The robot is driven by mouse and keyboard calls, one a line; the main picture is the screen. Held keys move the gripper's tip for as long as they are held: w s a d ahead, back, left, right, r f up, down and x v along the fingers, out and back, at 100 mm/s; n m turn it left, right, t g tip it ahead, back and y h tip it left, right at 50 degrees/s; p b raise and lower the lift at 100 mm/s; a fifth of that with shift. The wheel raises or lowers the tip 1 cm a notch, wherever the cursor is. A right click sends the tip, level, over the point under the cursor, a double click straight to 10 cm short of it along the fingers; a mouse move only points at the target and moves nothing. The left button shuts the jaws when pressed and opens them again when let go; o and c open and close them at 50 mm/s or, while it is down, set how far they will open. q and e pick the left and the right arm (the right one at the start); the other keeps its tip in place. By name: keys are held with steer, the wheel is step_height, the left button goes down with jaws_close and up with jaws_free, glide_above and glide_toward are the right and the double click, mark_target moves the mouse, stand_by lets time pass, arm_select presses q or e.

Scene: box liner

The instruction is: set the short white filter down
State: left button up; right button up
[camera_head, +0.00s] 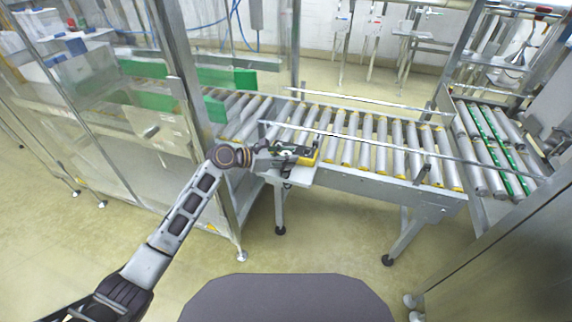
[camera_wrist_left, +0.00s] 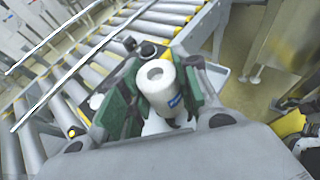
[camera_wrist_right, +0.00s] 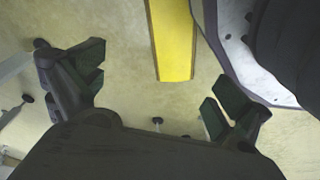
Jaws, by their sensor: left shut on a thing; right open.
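The short white filter (camera_wrist_left: 160,78) is a white cylinder with a round hole in its top and a small blue mark on its side. It shows in the left wrist view, between the green-padded fingers of my left gripper (camera_wrist_left: 158,92), which is shut on it. In the head view my left gripper (camera_head: 288,152) is at the near edge of the roller conveyor (camera_head: 395,150); the filter cannot be made out there. Whether its base touches anything is hidden. My right gripper (camera_wrist_right: 158,88) is open and empty in the right wrist view, above the floor.
A grey ledge (camera_head: 300,176) and a yellow-black item (camera_head: 307,156) are by the left gripper. A black knob (camera_wrist_left: 148,50) stands just behind the filter. Guard rails (camera_head: 400,145) run along the conveyor. A clear-panelled frame (camera_head: 110,110) stands left. A yellow strip (camera_wrist_right: 170,40) lies beyond the right gripper.

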arm_select(q)
steer(key=shift+f+b, duration=0.4)
steer(key=shift+f, duration=1.15)
arm_select(e)
steer(key=shift+w+a+r, duration=0.15)
steer(key=shift+a+r, duration=0.05)
steer(key=shift+r, duration=0.3)
steer(key=shift+w+a+r, duration=0.15)
steer(key=shift+r, duration=0.4)
steer(key=shift+w+a+r, duration=0.15)
steer(key=shift+a+r, duration=0.05)
steer(key=shift+r, duration=0.3)
arm_select(q)
steer(key=shift+f, duration=0.1)
arm_select(e)
steer(key=shift+w+f, duration=0.1)
arm_select(q)
steer(key=o, duration=0.7)
steer(key=shift+c, duration=0.2)
steer(key=shift+o, duration=1.4)
arm_select(e)
steer(key=shift+s+d+f, duration=0.1)
steer(key=shift+s+f, duration=0.1)
steer(key=shift+f, duration=0.05)
steer(key=shift+w+r, duration=0.1)
